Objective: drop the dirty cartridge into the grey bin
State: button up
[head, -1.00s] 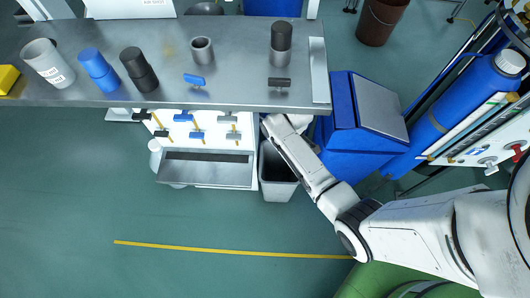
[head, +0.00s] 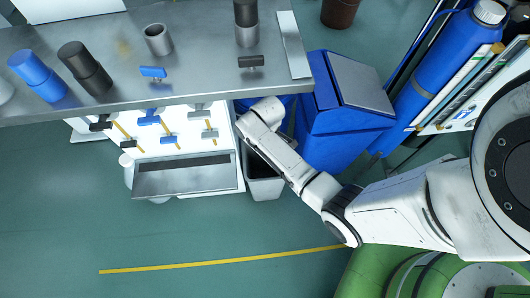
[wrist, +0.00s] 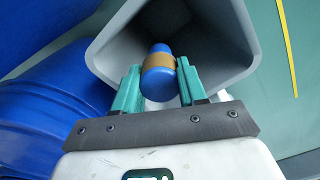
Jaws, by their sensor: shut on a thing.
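In the wrist view my gripper (wrist: 158,68) has its two green fingers closed on a blue cartridge (wrist: 159,84) with a brownish band around its middle. The cartridge is over the open mouth of the grey bin (wrist: 222,35), between its walls in the picture. Its exact height relative to the rim cannot be told. In the head view the grey bin (head: 265,189) stands on the floor below the bench edge, partly covered by my arm. My gripper's fingers and the cartridge are hidden there.
The steel bench (head: 200,65) holds blue, black and grey cylinders. A white panel with small handles and a steel tray (head: 185,180) is left of the bin. A blue lidded container (head: 340,110) stands to its right. Blue drums (wrist: 50,105) are left in the wrist view.

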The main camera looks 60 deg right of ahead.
jog(key=o, duration=1.2)
jog(key=shift+o, duration=0.2)
jog(key=shift+r, duration=0.1)
notch_tip(320, 180, up, 11)
jog(key=p, duration=0.4)
jog(key=shift+f, duration=0.2)
